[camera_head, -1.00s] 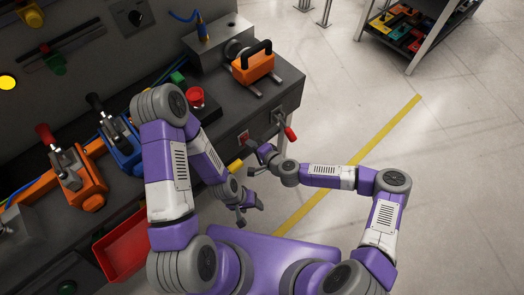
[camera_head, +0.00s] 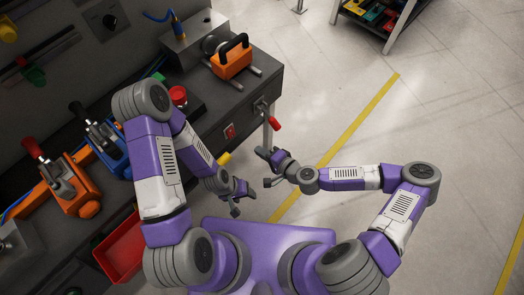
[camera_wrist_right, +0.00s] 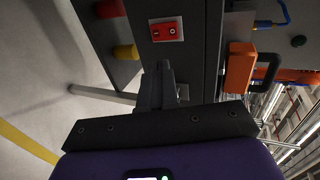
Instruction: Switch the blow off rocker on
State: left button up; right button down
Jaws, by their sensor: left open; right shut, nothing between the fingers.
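A red rocker switch (camera_head: 230,131) sits on the front face of the dark bench, near its right end. In the right wrist view the red rocker (camera_wrist_right: 166,30) shows white marks on its face; which side is pressed I cannot tell. No readable label names it. My right gripper (camera_head: 262,153) is shut and empty, a short way right of and below the rocker in the head view. In the right wrist view its fingertips (camera_wrist_right: 157,70) are together and point towards the bench face, apart from the rocker. My left gripper (camera_head: 243,197) is open, lower down in front of the bench.
A yellow knob (camera_wrist_right: 126,52) and a red one (camera_wrist_right: 110,8) stick out beside the rocker. A red-handled lever (camera_head: 274,124) juts from the bench's right end. An orange handled block (camera_head: 231,62) stands on top. A red bin (camera_head: 120,250) is at lower left.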

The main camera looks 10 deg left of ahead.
jog(key=s+d+f+n+g+h, duration=0.2)
jog(key=s+f+n+g, duration=0.1)
jog(key=s+f+g, duration=0.4)
jog(key=s+d+f+n+h, duration=0.1)
jog(key=s+d+h, duration=0.3)
jog(key=d, duration=0.8)
jog(key=s+f, duration=0.1)
jog(key=s, duration=0.1)
jog(key=shift+s+n+g+h, duration=0.3)
jog(key=shift+s+n, duration=0.05)
jog(key=shift+n, duration=0.05)
pick_arm(q)
jog(key=shift+c, duration=0.4)
pick_arm(e)
jog(key=shift+d, duration=0.1)
